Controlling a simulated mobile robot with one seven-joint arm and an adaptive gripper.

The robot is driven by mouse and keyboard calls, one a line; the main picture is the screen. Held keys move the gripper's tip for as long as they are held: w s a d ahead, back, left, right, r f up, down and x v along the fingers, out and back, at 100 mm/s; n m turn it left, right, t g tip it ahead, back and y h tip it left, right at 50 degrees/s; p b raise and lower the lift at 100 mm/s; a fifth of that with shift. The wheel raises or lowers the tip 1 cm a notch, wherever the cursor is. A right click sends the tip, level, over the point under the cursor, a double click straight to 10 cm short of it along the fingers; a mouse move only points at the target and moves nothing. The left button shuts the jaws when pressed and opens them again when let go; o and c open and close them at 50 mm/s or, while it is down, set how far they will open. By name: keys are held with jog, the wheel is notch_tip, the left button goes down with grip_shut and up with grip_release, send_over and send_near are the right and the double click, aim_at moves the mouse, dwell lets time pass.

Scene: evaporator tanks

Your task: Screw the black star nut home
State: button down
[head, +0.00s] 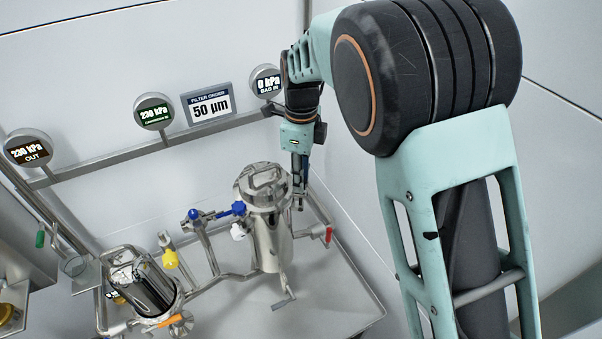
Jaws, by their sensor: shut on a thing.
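My gripper (299,190) points down at the right rim of the tall steel filter housing (271,240), in the middle of the head view. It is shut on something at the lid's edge. The black star nut cannot be made out clearly; the fingers hide that spot, and the thing held there appears to be the nut. The housing stands upright with its domed lid (262,180) on top. How far the nut is threaded cannot be seen.
A second steel housing (146,285) stands lower left, open-topped. Blue-handled (194,214) and yellow-handled (170,259) valves and pipes lie between the housings. A red handle (328,235) sticks out at right. Gauges and a "50 µm" sign (211,104) line the rail behind.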

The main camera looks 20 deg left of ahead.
jog(key=m+p, duration=0.1)
jog(key=m, duration=0.2)
jog(key=shift+r+m, duration=0.1)
jog(key=shift+m, duration=0.2)
jog(key=shift+m+p, duration=0.9)
jog(key=shift+m, duration=0.8)
jog(key=c, duration=1.6)
grip_release()
jog(key=shift+r, duration=3.95)
